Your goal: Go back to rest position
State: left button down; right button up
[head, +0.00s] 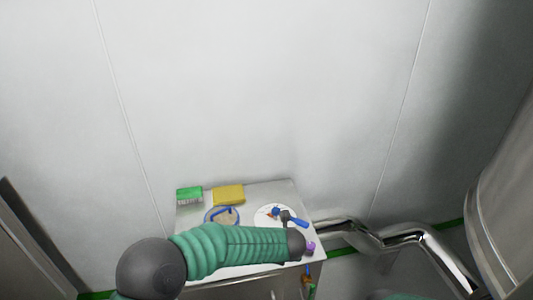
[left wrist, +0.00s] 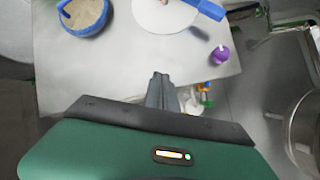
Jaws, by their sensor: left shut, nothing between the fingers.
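My left arm reaches in from the lower left in the head view, across the front of a small steel table (head: 285,189). My left gripper (left wrist: 160,76) shows in the left wrist view, with its dark fingers together and nothing between them. It is near the table's front edge, apart from the items there. In the head view its fingers are hard to make out behind the arm's dark end. My right gripper is not in view.
The table holds a green box (head: 189,195), a yellow block (head: 229,195), a blue-rimmed bowl of powder (left wrist: 82,22), a white disc (left wrist: 160,18), a blue-handled tool (left wrist: 206,8) and a purple knob (left wrist: 220,54). Steel pipes (head: 405,238) and a vessel (head: 505,190) stand right.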

pick_arm(q)
jog(key=a+r+m+t+h, duration=0.3)
jog(key=a+r+m, duration=0.4)
jog(key=m, duration=0.9)
jog(key=s+a+f+m+g+y, duration=0.1)
jog(key=s+a+f+m+g, duration=0.1)
jog(key=s+a+m, duration=0.6)
jog(key=s+a+f+m+g+y, duration=0.1)
jog(key=s+a+m+g, duration=0.4)
jog(key=s, duration=1.2)
jog(key=a+f+m, duration=0.1)
jog(key=a+m, duration=0.3)
jog(key=shift+s+a+f, duration=0.3)
jog(key=shift+a+f, duration=0.05)
jog(key=shift+f, duration=0.05)
